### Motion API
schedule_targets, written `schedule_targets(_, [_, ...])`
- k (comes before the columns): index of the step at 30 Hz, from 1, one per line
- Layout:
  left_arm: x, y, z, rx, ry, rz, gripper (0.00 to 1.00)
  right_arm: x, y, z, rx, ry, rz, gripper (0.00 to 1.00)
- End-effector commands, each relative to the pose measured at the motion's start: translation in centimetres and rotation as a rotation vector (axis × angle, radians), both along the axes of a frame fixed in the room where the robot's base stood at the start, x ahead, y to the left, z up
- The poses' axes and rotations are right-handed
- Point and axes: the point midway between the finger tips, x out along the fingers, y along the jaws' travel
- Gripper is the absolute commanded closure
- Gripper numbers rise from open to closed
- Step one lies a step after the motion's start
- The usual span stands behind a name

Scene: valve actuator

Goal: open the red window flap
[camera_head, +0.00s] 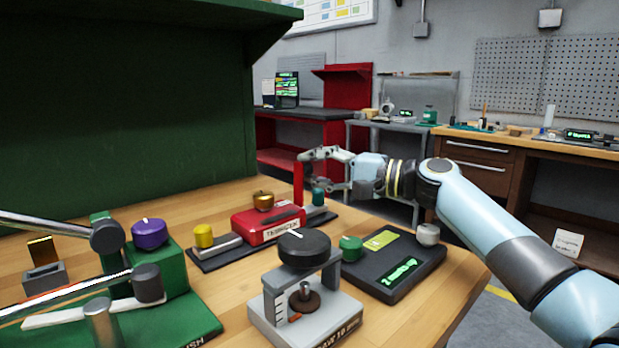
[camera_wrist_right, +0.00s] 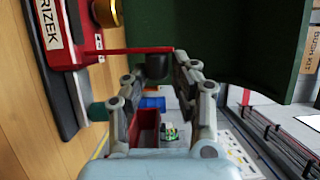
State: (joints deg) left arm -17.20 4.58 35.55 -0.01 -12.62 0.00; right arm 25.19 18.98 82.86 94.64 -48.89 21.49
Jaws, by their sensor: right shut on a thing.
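The red window flap (camera_head: 298,184) stands upright at the right end of the red box (camera_head: 268,223) on the bench. In the right wrist view the flap (camera_wrist_right: 130,50) is a thin red strip seen edge-on, with a dark knob (camera_wrist_right: 157,66) at its end. My right gripper (camera_head: 311,171) is at the flap's upper part, reaching in from the right. In the right wrist view its fingers (camera_wrist_right: 163,72) are on both sides of the dark knob, shut on the flap. The exact contact is partly hidden. My left gripper is not in view.
A grey stand with a black knob (camera_head: 303,249) is in front of the red box. A black panel (camera_head: 395,270) with green display lies to the right. A green device with a purple knob (camera_head: 149,233) is at left. A green wall (camera_head: 120,110) rises behind.

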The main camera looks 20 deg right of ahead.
Motion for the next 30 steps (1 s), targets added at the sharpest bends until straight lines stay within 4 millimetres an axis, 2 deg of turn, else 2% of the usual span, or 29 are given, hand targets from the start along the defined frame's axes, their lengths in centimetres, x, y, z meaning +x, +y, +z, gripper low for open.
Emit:
schedule_targets(1, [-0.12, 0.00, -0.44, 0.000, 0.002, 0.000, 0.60, -0.07, -0.20, -1.04, 0.007, 0.018, 0.000, 1.00])
schedule_targets(21, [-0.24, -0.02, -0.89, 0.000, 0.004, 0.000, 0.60, -0.01, -0.48, -1.24, 0.058, 0.043, 0.003, 1.00])
schedule_targets(22, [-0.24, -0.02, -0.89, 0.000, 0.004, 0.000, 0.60, -0.02, -0.48, -1.24, 0.058, 0.043, 0.004, 0.71])
schedule_targets(26, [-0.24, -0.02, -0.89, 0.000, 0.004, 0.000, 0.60, 0.01, -0.46, -1.10, 0.059, 0.040, 0.003, 0.54])
schedule_targets(30, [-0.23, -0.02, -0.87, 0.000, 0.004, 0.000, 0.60, 0.05, -0.45, -0.84, 0.061, 0.036, 0.002, 0.54])
